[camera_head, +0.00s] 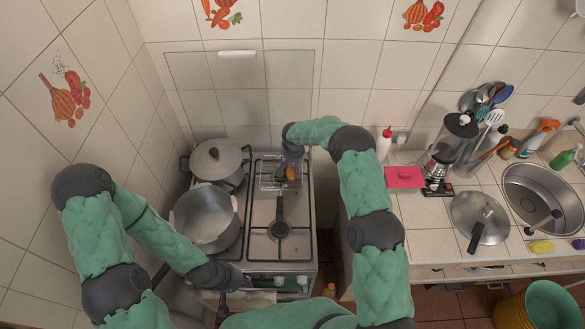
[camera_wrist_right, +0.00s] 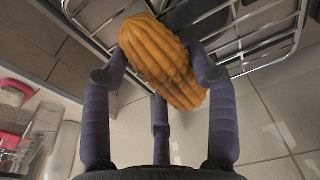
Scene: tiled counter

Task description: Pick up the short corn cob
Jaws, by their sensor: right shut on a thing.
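The short corn cob (camera_wrist_right: 152,52) is orange-yellow and ridged, held between the dark fingers of my right gripper (camera_wrist_right: 160,70) in the right wrist view. The fingers are shut on it from both sides. In the head view the cob (camera_head: 291,173) is a small orange spot below my right gripper (camera_head: 290,165), at a wire rack (camera_head: 266,182) on the back of the stove. I cannot tell whether the cob still touches the rack. My left gripper (camera_head: 230,277) is low beside the stove's front left; its fingers are too dark to read.
A lidded pot (camera_head: 217,158) and an open pot (camera_head: 205,218) stand on the stove's left burners.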

